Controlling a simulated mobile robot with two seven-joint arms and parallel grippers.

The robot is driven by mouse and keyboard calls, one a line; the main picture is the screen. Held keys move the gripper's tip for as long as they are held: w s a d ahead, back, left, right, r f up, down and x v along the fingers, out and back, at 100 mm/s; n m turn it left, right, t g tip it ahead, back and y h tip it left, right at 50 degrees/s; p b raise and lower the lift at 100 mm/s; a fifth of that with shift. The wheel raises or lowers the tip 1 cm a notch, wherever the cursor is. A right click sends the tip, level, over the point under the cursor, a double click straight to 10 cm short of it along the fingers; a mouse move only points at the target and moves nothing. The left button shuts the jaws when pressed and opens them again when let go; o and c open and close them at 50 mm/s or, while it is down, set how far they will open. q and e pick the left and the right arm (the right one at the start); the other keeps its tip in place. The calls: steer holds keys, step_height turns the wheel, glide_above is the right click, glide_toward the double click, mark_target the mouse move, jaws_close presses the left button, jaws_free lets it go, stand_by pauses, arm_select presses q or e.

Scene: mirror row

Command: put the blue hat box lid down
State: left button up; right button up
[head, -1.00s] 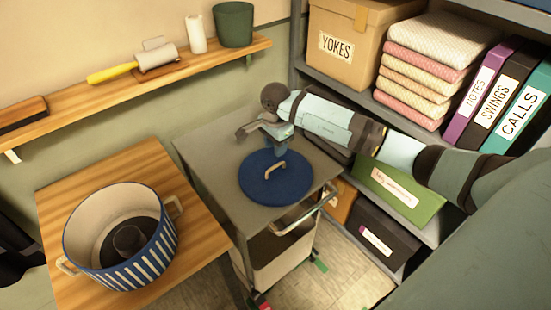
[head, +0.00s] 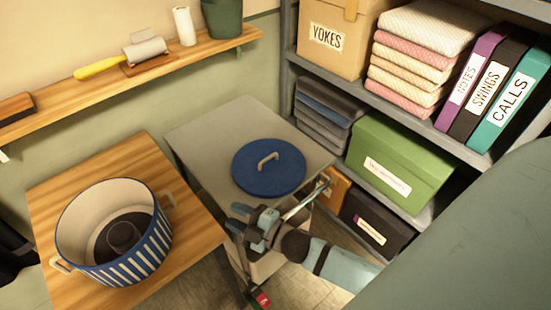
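The blue hat box lid (head: 255,181), a round blue disc with a pale bar handle (head: 268,160), lies flat on the grey top of a cart (head: 205,140). It is near the cart's front right edge, with nothing holding it. My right gripper (head: 235,218) is at the cart's front edge, below the lid in the picture and apart from the handle. Its two fingers look spread, with nothing between them. My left gripper is not in view. A blue and white striped round box (head: 145,258) stands open on the wooden table to the left.
The wooden table (head: 95,170) adjoins the cart on the left. A metal rail (head: 308,200) runs along the cart's front right. Shelves with a green box (head: 400,160), folded cloths and binders stand at right. The cart top's back left is clear.

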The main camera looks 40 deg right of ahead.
steer(key=s+d+f+m+g+h, duration=0.2)
steer(key=s+f+m+g+h, duration=0.3)
steer(key=s+f+m, duration=0.6)
steer(key=shift+s+d+f+m, duration=0.2)
steer(key=shift+s+m, duration=0.4)
steer(key=shift+m, duration=0.5)
step_height(320, 180, up, 8)
steer(key=p, duration=0.8)
steer(key=shift+d+f+g, duration=0.25)
steer(key=shift+g, duration=0.05)
steer(key=shift+a+r, duration=0.1)
steer(key=shift+r, duration=0.1)
steer(key=shift+s, duration=0.1)
